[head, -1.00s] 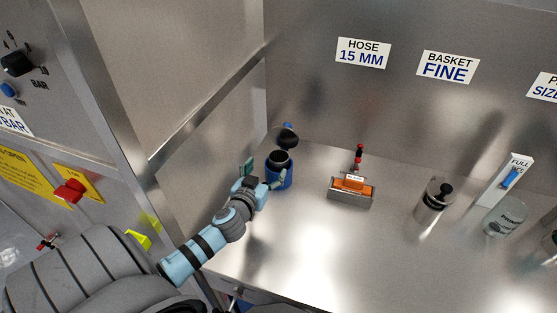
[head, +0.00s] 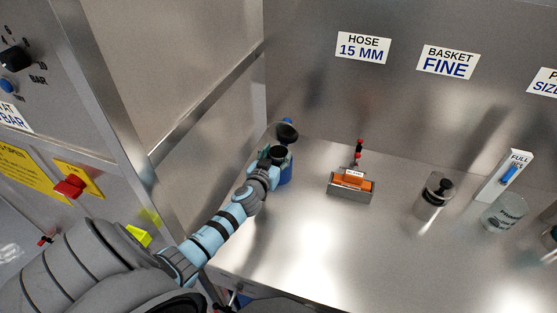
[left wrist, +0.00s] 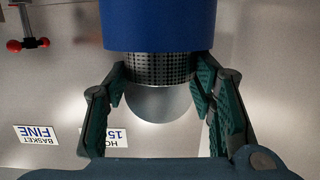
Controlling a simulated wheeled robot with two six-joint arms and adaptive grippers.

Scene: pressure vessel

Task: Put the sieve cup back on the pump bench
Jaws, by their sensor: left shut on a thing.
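The sieve cup (head: 287,174) is a blue cylinder with a dark band at its top. It stands upright at the left end of the steel bench (head: 300,245), near the corner. My left gripper (head: 274,157) reaches it from the front left and is shut on its upper part. In the left wrist view, which is upside down, the blue body of the cup (left wrist: 160,25) fills the top middle. The fingers (left wrist: 160,82) lie on both sides of its perforated dark band. A pale rounded shape shows past the band. My right gripper is not in view.
Behind the cup stands a dark round-topped item (head: 287,133). To the right are an orange block in a grey holder (head: 350,187), a red-tipped fitting (head: 359,150), a metal canister (head: 434,197) and a glass jar (head: 504,213). The bench front is clear. A control panel (head: 40,60) is at left.

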